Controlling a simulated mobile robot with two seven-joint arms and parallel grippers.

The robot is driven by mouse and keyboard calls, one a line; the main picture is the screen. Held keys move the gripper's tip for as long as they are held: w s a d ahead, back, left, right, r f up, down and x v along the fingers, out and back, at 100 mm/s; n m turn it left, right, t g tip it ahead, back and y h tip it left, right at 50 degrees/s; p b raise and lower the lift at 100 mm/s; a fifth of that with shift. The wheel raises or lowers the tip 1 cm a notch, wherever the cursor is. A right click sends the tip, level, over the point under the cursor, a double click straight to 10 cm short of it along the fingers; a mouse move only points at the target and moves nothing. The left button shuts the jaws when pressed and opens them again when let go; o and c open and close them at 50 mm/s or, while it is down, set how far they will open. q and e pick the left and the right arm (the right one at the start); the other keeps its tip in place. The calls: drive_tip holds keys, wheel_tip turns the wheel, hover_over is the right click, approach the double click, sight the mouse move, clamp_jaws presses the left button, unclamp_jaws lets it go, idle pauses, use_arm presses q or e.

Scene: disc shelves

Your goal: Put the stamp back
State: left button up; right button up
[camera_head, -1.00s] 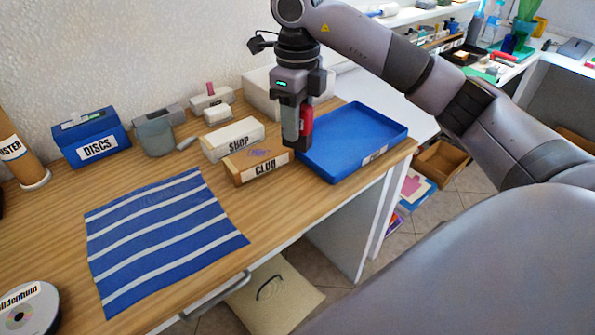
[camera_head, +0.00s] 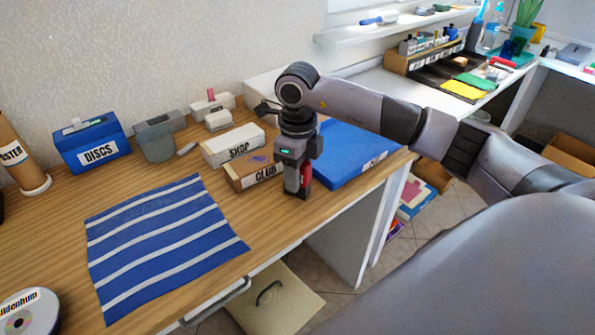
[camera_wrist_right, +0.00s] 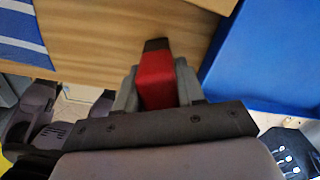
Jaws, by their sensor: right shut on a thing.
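My right gripper (camera_head: 297,192) is shut on the red stamp (camera_head: 306,170), which has a dark end. The gripper points down near the front edge of the desk, in front of the CLUB box and left of the blue tray. In the right wrist view the red stamp (camera_wrist_right: 155,85) sits between the two grey fingers, its dark end pointing away from the gripper. I cannot tell whether the stamp touches the desk. The wooden CLUB box (camera_head: 238,180) has a purple mark on top. My left gripper is not in view.
The blue tray (camera_head: 345,165) lies close on the right, partly behind my arm. A white SHOP box (camera_head: 232,146), a blue DISCS box (camera_head: 92,145) and grey items stand at the back. A striped cloth (camera_head: 160,240) lies on the left.

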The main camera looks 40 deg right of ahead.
drive_tip(key=shift+f, duration=0.1)
drive_tip(key=o, duration=0.8)
drive_tip(key=shift+o, duration=0.2)
drive_tip(key=shift+r, duration=0.2)
wheel_tip(320, 180, up, 12)
drive_tip(key=shift+f, duration=0.1)
